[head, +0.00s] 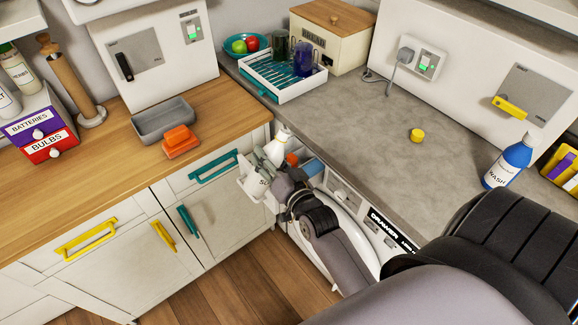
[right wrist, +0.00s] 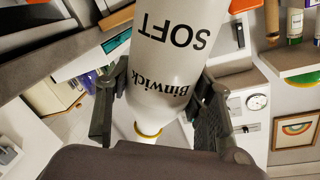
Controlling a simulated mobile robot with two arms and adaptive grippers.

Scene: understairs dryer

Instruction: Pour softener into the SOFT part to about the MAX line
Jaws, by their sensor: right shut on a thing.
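The white softener bottle (right wrist: 175,60) shows large in the right wrist view, its "SOFT" and "Binwick" lettering upside down in the picture, with a gold ring at its lower end. My right gripper (right wrist: 165,95) is shut on it, with a dark finger on each side. In the head view the bottle (head: 278,148) is small, above the open dispenser drawer area, where blue (head: 313,167) and orange parts show. My right gripper (head: 275,180) and arm hide much of the drawer. The SOFT part's fill level and MAX line cannot be made out. My left gripper is out of view.
A blue "WASH" bottle (head: 510,160) and a yellow cap (head: 416,135) stand on the grey counter (head: 370,135). A white rack (head: 285,90) with cups is behind. A grey tray (head: 163,120) and orange block (head: 181,141) are on the wooden counter. The middle of the grey counter is mostly clear.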

